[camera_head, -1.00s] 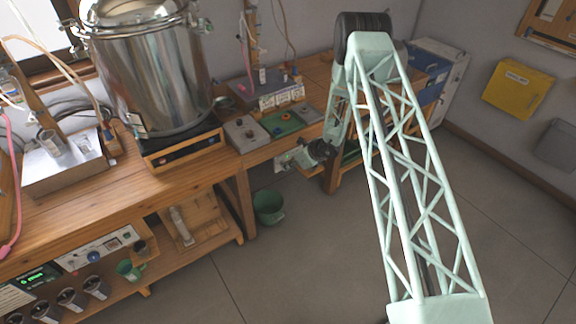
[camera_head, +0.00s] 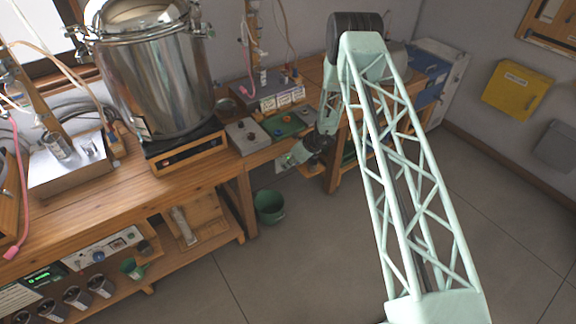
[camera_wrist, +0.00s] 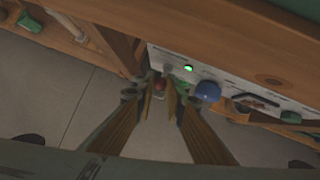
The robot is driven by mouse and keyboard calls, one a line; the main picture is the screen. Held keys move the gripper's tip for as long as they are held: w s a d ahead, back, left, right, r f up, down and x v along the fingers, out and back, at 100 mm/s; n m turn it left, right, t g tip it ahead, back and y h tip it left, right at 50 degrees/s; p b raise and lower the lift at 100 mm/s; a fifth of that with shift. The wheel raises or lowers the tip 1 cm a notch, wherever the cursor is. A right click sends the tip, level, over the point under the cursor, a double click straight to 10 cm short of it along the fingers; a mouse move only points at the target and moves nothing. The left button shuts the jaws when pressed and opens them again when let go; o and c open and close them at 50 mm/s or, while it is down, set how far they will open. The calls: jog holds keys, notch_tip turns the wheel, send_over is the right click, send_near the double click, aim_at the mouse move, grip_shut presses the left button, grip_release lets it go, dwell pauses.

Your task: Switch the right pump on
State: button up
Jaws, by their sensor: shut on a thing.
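A white panel (camera_wrist: 222,83) is set under the bench edge in the wrist view. It carries a lit green lamp (camera_wrist: 188,68) and a round blue knob (camera_wrist: 207,91). My gripper (camera_wrist: 161,93) is at the left end of this panel, its fingers close together around a small red part (camera_wrist: 159,84). The fingers hide most of that part, so I cannot tell its position or whether it is the pump switch. In the head view my gripper (camera_head: 298,156) is under the front edge of the bench, and the panel is mostly hidden there.
A steel boiler (camera_head: 153,75) stands on the wooden bench (camera_head: 120,189). A control box with green and blue parts (camera_head: 285,124) sits above my gripper. A green bucket (camera_head: 269,206) stands on the floor below it. Open floor lies to the right, with a yellow box (camera_head: 517,90) on the wall.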

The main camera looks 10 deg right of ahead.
dwell(0.3)
jog(key=o, duration=0.8)
jog(key=shift+o, duration=0.2)
jog(key=shift+r, duration=0.15)
jog(key=v, duration=1.1)
jog(key=shift+s+r, duration=0.2)
jog(key=shift+r, duration=0.05)
jog(key=shift+d, duration=0.1)
